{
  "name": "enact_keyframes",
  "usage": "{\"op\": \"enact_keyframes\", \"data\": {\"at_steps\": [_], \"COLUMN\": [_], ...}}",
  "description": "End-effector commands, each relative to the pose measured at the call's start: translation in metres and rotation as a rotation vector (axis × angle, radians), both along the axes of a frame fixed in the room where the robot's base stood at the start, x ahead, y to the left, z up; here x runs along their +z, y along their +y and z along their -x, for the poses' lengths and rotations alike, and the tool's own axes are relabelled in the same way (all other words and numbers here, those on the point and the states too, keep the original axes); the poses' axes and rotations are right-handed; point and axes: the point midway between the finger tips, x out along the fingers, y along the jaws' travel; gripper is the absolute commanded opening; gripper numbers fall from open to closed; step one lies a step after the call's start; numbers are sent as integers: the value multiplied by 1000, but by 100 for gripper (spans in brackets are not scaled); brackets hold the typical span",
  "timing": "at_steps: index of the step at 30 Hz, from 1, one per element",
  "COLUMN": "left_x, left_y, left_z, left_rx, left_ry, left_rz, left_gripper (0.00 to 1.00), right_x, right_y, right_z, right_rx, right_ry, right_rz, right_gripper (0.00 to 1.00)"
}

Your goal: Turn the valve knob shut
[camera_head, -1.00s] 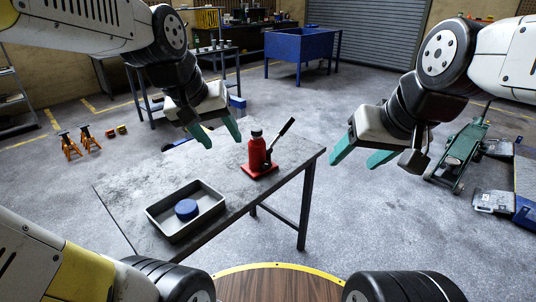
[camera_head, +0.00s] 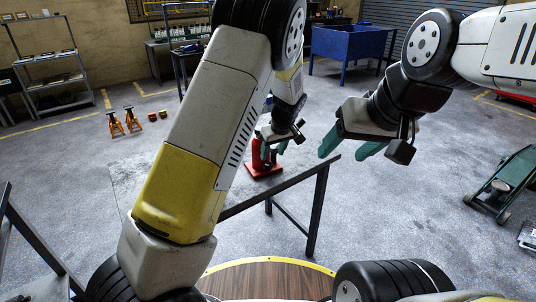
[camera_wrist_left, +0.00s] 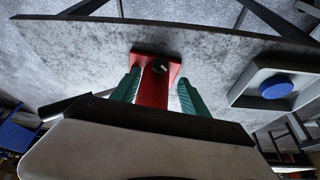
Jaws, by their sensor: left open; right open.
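The red bottle jack (camera_head: 257,159) stands on its red base plate (camera_head: 265,171) on the table, partly hidden by my left gripper. In the left wrist view its red body and base (camera_wrist_left: 154,88) show between my fingers. A small grey piece (camera_wrist_left: 159,69) at the base looks like the valve knob; I cannot tell how far it is turned. My left gripper (camera_head: 274,149) is open, its green fingers on either side of the jack in the left wrist view (camera_wrist_left: 158,92); contact cannot be told. My right gripper (camera_head: 345,148) is open and empty, right of the jack.
The grey table (camera_head: 130,177) is partly hidden by my left arm. A grey tray (camera_wrist_left: 242,92) with a blue round thing (camera_wrist_left: 275,86) lies on it. Orange stands (camera_head: 124,122) and a green trolley jack (camera_head: 503,185) are on the floor. A blue bin (camera_head: 350,43) stands behind.

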Motion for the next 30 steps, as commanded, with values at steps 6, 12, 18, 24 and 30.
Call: {"op": "enact_keyframes", "data": {"at_steps": [6,12,18,24,30], "left_x": [-26,-55,-70,-72,-72], "left_y": [5,10,13,13,13], "left_z": [-9,-20,-26,-27,-27], "left_rx": [2,1,0,-1,-1], "left_ry": [2,1,0,0,0], "left_rz": [-4,-4,-2,-2,-2], "left_gripper": [53,53,53,53,31], "right_x": [0,0,0,0,0], "right_y": [0,0,0,0,0], "right_z": [0,0,0,0,0], "right_rx": [0,0,0,0,0], "right_ry": [0,0,0,0,0], "right_rz": [0,0,0,0,0], "right_gripper": [62,62,62,62,62]}}
